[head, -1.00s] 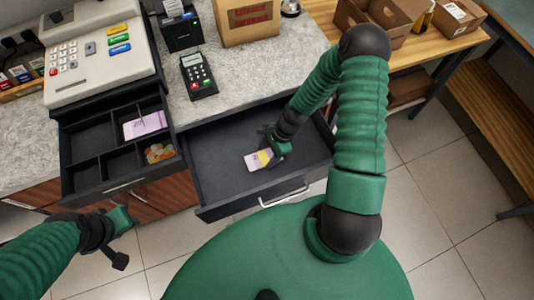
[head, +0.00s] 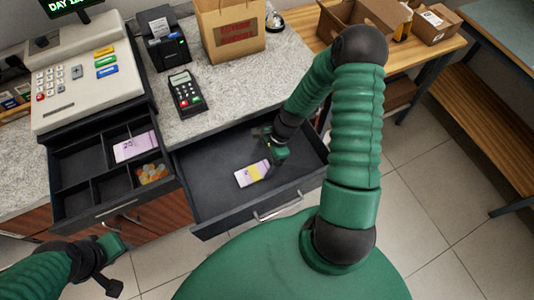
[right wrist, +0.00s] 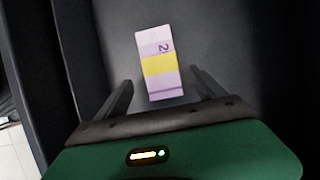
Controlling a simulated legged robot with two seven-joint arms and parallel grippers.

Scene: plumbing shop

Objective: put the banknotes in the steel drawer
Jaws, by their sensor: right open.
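A bundle of pale purple banknotes with a yellow band (head: 253,173) lies flat on the floor of the open dark drawer (head: 208,190). In the right wrist view the bundle (right wrist: 157,63) lies ahead of my fingers, apart from both. My right gripper (head: 270,160) is open and empty, just above the drawer floor near the bundle's right end. More purple banknotes (head: 135,146) lie in a compartment of the register's cash tray (head: 99,213). My left gripper (head: 112,262) hangs at the lower left, away from the drawers; its finger opening is unclear.
Coins (head: 152,174) fill a tray compartment. The cash register (head: 85,85), card terminal (head: 186,93), receipt printer (head: 164,40) and paper bag (head: 230,32) stand on the counter. Cardboard boxes (head: 436,24) sit on the wooden table behind. The drawer is otherwise empty.

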